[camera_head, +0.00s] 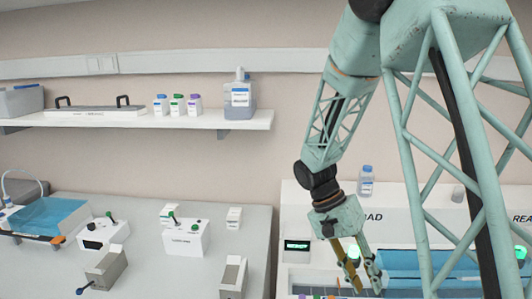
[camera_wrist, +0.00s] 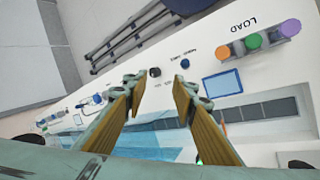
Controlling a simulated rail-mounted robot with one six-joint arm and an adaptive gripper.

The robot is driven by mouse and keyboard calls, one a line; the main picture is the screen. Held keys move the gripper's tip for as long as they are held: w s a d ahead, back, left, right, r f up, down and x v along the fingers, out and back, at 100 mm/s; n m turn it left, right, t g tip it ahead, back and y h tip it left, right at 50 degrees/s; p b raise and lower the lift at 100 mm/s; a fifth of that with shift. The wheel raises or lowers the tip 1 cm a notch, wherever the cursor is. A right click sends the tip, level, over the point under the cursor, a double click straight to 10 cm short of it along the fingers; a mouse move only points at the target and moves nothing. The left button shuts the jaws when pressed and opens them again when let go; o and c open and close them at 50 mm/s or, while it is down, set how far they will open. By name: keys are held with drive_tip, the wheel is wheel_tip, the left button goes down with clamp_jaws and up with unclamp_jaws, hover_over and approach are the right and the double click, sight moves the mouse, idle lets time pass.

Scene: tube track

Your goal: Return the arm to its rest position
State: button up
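My arm hangs down from the upper right of the head view, with mint-green lattice links and black joints. My gripper (camera_head: 362,282) points down at its lower end, over the front of a white machine. In the wrist view my gripper (camera_wrist: 156,86) shows two tan-padded fingers with a clear gap between the tips. It is open and nothing is between the fingers. The white machine (camera_wrist: 185,70), marked LOAD, lies beyond the fingertips. Part of the machine is hidden behind my arm in the head view.
A grey bench (camera_head: 150,285) at left carries small white devices and a blue-topped tray (camera_head: 45,216). A bottle (camera_head: 366,181) stands on the machine beside my arm.

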drive_tip(key=s+a+r+n+t+y, duration=0.3)
drive_tip(key=s+r+n+t+y, duration=0.15)
drive_tip(key=s+r, duration=1.6)
drive_tip(key=s+a+r+n+t, duration=0.2)
drive_tip(key=s+r+n+t, duration=0.1)
drive_tip(key=s, duration=0.5)
drive_tip(key=shift+a+r, duration=0.3)
drive_tip(key=shift+r, duration=0.5)
drive_tip(key=shift+s+t+y, duration=0.1)
drive_tip(key=shift+t+y, duration=0.15)
idle(0.4)
